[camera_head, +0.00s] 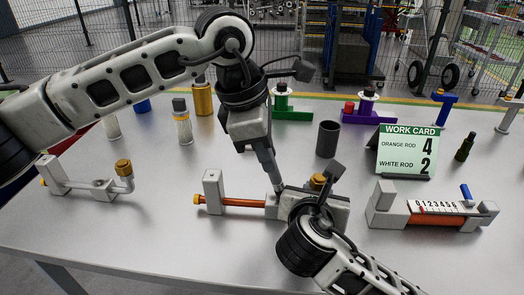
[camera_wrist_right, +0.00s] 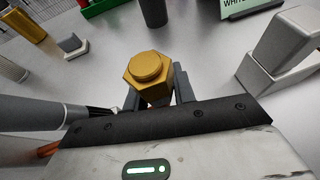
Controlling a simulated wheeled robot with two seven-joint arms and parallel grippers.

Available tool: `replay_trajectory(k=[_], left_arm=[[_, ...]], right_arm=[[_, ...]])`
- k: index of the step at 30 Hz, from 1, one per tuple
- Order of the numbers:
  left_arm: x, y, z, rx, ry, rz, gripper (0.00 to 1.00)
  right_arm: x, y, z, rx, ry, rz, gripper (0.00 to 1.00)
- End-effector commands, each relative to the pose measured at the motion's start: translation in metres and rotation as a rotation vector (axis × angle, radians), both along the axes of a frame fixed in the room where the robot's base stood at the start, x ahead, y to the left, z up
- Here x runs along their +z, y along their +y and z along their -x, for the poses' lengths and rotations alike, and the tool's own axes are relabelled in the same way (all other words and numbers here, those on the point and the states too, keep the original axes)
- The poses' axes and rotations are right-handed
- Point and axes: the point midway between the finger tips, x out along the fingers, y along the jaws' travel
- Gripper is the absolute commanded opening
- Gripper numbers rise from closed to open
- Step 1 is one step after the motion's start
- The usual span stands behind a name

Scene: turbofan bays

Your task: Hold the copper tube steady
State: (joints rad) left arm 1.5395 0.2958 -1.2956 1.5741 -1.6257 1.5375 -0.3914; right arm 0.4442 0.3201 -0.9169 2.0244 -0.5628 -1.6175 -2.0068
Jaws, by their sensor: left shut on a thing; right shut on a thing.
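The copper tube (camera_head: 240,202) runs level from a grey upright block toward a grey fixture body, its right end hidden behind my grippers. My left gripper (camera_head: 277,190) reaches down to the tube's right part and is shut on it; the contact itself is hard to see. My right gripper (camera_head: 318,192) is shut on a brass hex nut (camera_wrist_right: 150,75) at the fixture's right end. The nut shows between the fingers in the right wrist view, where the left gripper (camera_wrist_right: 100,111) comes in from the left beside a bit of the tube.
A similar fixture (camera_head: 80,184) with a brass nut stands at left, and a numbered gauge fixture (camera_head: 430,208) at right. A dark cup (camera_head: 328,139), a work card (camera_head: 406,151) and a small dark bottle (camera_head: 465,147) stand behind. The table front is clear at left.

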Motion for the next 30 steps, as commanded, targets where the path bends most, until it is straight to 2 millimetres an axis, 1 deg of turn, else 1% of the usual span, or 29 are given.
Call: replay_trajectory(k=[10, 21, 30], left_arm=[[-0.001, 0.001, -0.001, 0.0, 0.001, -0.001, 0.0], [0.001, 0.016, -0.002, -0.001, 0.002, -0.001, 0.0], [0.001, 0.015, -0.003, -0.001, 0.001, 0.0, 0.0]], right_arm=[[0.0, 0.0, 0.0, 0.001, 0.001, 0.0, 0.0], [0.0, 0.0, 0.0, 0.001, 0.001, -0.001, 0.0], [0.0, 0.0, 0.0, 0.0, 0.001, 0.0, 0.0]])
